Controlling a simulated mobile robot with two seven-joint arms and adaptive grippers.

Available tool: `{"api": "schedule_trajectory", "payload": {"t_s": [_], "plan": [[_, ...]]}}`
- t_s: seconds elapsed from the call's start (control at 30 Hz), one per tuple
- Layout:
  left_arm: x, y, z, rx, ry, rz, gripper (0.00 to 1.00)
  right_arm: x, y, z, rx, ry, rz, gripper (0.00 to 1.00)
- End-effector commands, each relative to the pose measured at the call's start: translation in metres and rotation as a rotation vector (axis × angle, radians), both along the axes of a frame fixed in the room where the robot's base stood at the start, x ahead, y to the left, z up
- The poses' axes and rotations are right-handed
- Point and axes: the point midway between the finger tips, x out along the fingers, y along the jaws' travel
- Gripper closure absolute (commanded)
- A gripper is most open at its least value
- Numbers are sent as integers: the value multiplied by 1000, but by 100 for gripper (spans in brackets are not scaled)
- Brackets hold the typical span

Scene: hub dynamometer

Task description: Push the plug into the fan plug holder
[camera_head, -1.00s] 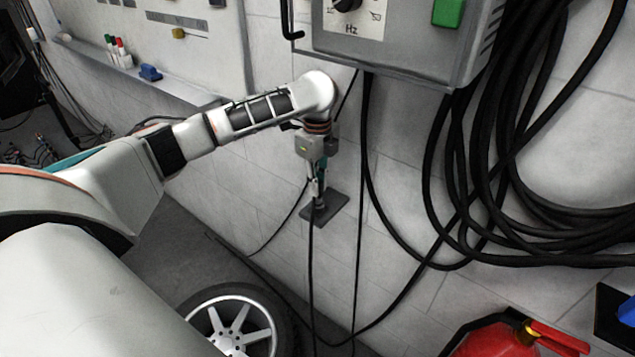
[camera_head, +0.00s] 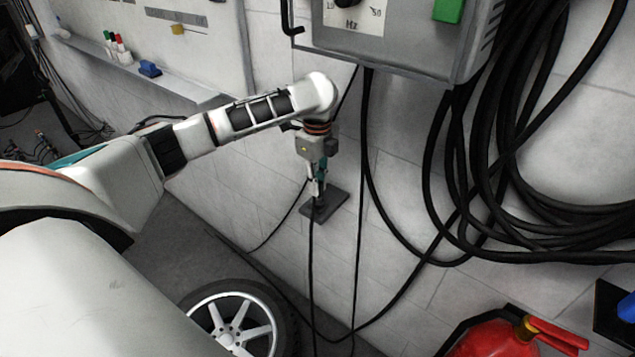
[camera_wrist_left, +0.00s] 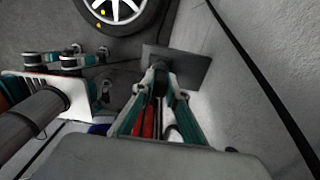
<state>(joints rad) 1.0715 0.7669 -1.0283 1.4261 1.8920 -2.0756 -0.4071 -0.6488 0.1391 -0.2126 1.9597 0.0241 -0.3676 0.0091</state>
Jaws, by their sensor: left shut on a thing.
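My left gripper (camera_head: 317,196) points down in front of the wall in the head view. It is shut on the plug (camera_wrist_left: 160,84), a small dark shape between the fingertips in the left wrist view. The fan plug holder (camera_head: 333,203) is a dark flat plate projecting from the wall. It also shows in the left wrist view (camera_wrist_left: 190,66). The fingertips (camera_wrist_left: 161,76) overlap the near edge of the plate in both views. The fingers hide most of the plug, and I cannot tell how deep it sits. My right gripper is not in view.
A grey control box (camera_head: 405,45) hangs on the wall above right. Coiled black cables (camera_head: 450,170) hang at right, and loose cables run down beside the holder. A wheel (camera_head: 236,325) stands below left and a red canister (camera_head: 500,338) below right.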

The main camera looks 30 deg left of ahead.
Motion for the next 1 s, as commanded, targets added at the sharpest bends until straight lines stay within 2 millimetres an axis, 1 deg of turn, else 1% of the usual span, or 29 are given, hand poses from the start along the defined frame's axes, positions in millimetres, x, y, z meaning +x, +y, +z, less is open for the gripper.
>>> {"api": "schedule_trajectory", "payload": {"t_s": [0.27,0.43,0.47,0.5,0.53,0.87,0.93,1.0], "plan": [[0,0,-8,-2,1,0,100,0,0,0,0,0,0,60],[0,0,-8,-1,0,0,100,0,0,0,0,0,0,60],[0,0,-8,-1,0,0,82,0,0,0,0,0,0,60],[0,0,-8,-1,0,0,71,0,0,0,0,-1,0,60],[0,0,-8,-1,0,0,67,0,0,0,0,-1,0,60],[0,0,-7,-1,0,0,67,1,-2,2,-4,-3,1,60],[1,0,-3,-1,-2,0,67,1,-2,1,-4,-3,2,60],[1,0,5,0,-4,0,67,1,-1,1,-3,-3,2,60]]}}
